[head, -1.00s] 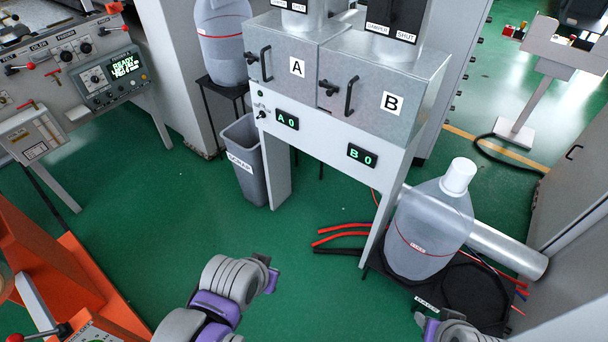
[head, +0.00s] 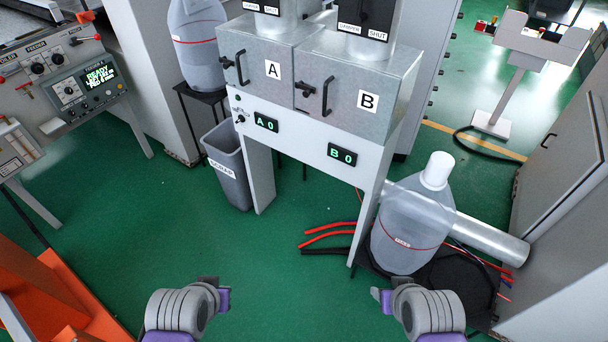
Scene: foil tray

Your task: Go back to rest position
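My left gripper (head: 215,291) is in the head view at the lower middle, over the green floor. Its fingers are seen end-on, so I cannot tell whether it is open or shut. My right gripper (head: 384,297) is to the right of it at about the same height in the picture. Its fingers are also too small and edge-on to read. I see no object at either gripper. The two arms come in from the bottom edge, roughly mirrored, with clear floor between them.
A metal cabinet with doors A (head: 266,70) and B (head: 360,100) stands ahead. A large clear jug (head: 410,235) stands right of its leg, near red and black hoses (head: 330,236). A grey bin (head: 228,172) is left. An orange frame (head: 75,295) is lower left.

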